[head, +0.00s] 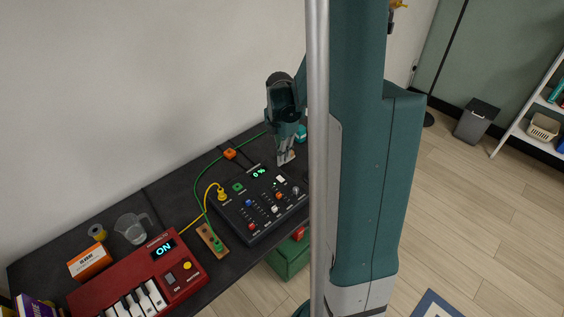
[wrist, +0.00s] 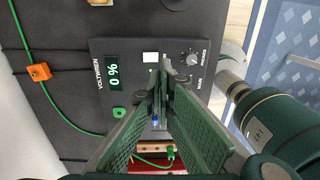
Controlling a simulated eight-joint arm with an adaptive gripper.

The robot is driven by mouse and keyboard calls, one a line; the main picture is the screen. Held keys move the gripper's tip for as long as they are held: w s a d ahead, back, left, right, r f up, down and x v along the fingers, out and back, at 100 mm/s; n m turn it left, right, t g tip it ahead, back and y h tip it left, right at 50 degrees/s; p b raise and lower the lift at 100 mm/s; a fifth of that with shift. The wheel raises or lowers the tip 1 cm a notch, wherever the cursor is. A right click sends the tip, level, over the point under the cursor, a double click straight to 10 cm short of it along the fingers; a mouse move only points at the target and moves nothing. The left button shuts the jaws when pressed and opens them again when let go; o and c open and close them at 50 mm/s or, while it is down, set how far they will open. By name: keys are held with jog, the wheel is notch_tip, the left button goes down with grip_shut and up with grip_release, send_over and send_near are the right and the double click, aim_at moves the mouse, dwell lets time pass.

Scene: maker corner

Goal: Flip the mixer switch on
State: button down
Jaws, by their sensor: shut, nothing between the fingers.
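The dark mixer (head: 234,214) stands on the black desk, with a lit display (head: 259,173) reading 0 %. In the wrist view its panel (wrist: 133,82) shows the same display (wrist: 113,72), a white square control (wrist: 150,57) that may be the switch, and a round knob (wrist: 193,58). The white control also shows in the head view (head: 281,180). My gripper (head: 285,161) is shut and empty, above the mixer's far edge. In the wrist view my gripper (wrist: 163,72) has its fingertips just beside the white control; contact cannot be told. The fingers hide part of the panel.
A red keyboard (head: 196,265) with a display reading ON is at left front. A yellow cable (head: 193,220) and a green cable (head: 196,172) run near the mixer, by a small wooden block (head: 207,236). A clear jug (head: 131,229) and orange box (head: 89,262) stand farther left.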

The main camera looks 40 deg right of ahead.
jog(key=shift+s+r, duration=0.2)
jog(key=shift+r, duration=1.25)
jog(key=shift+a+r, duration=0.1)
jog(key=s+a+r+m+t+h, duration=0.15)
jog(key=a+r+m+t, duration=0.25)
jog(key=a+r+m, duration=0.75)
jog(key=s+a+r+m+t, duration=0.1)
jog(key=s+a+r+m, duration=0.1)
jog(key=a, duration=0.5)
jog(key=s+a+r+m+t+y, duration=0.1)
jog(key=s+a+r+m, duration=0.1)
jog(key=s+a, duration=0.2)
jog(key=s+a+r+m+t, duration=0.1)
jog(key=s+a, duration=0.3)
jog(key=a, duration=0.6)
jog(key=shift+r+m+t, duration=0.4)
jog(key=shift+r+m, duration=0.35)
jog(key=shift+y, duration=0.25)
